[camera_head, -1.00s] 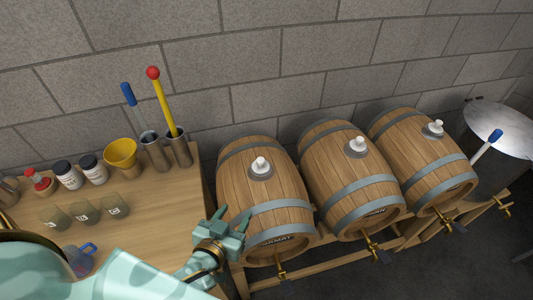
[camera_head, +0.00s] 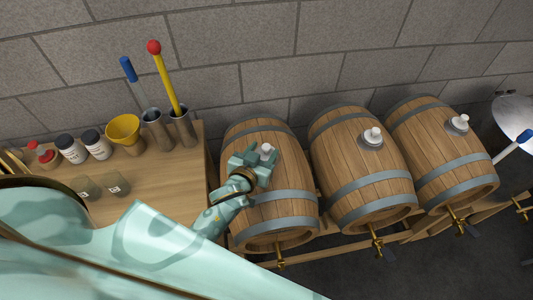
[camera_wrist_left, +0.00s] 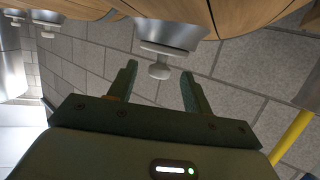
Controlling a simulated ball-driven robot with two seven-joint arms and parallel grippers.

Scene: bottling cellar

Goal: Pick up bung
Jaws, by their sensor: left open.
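A white bung (camera_head: 267,148) sits on top of the leftmost barrel (camera_head: 284,217). It also shows in the left wrist view (camera_wrist_left: 159,69), its knob in the gap between my fingertips and its base on a grey collar (camera_wrist_left: 172,35). My left gripper (camera_head: 262,158) is open over this barrel, its fingers on either side of the bung with gaps visible to both. The gripper partly hides the bung's surroundings in the head view. White bungs also sit on the middle barrel (camera_head: 373,135) and the right barrel (camera_head: 460,121). My right gripper is not in view.
Barrels lie on a wooden rack with brass taps (camera_head: 376,244) in front. On the left, a wooden table (camera_head: 160,186) holds jars, glasses, a yellow funnel (camera_head: 124,130) and metal cylinders with tall tools. A stone wall stands close behind.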

